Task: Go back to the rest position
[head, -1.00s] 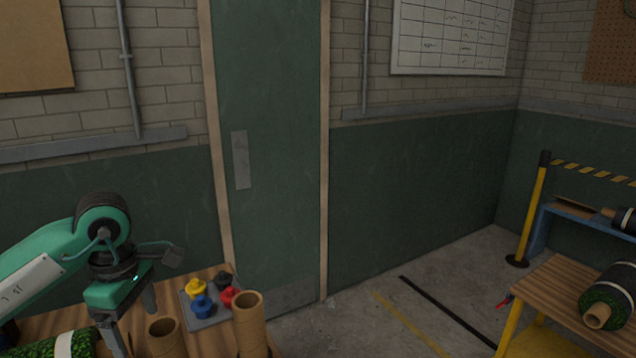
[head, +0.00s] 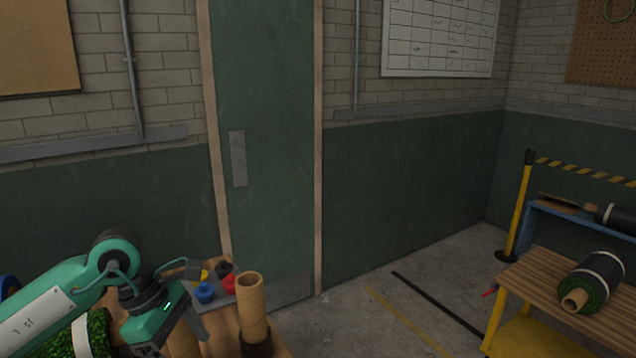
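My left arm comes in from the left, green and black, with its gripper (head: 172,342) low in the head view. The gripper points down over a wooden table (head: 222,328), in front of a brown cardboard tube. Its fingers are spread apart with nothing seen between them; the tips are near the bottom edge of the picture. My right gripper is not in view.
An upright cardboard tube (head: 251,308) and a tray with blue (head: 204,293), red (head: 229,284) and yellow knobbed pieces stand beside the gripper. A turf roll (head: 97,334) lies at left. Another roll (head: 592,284) lies on the right table (head: 540,283).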

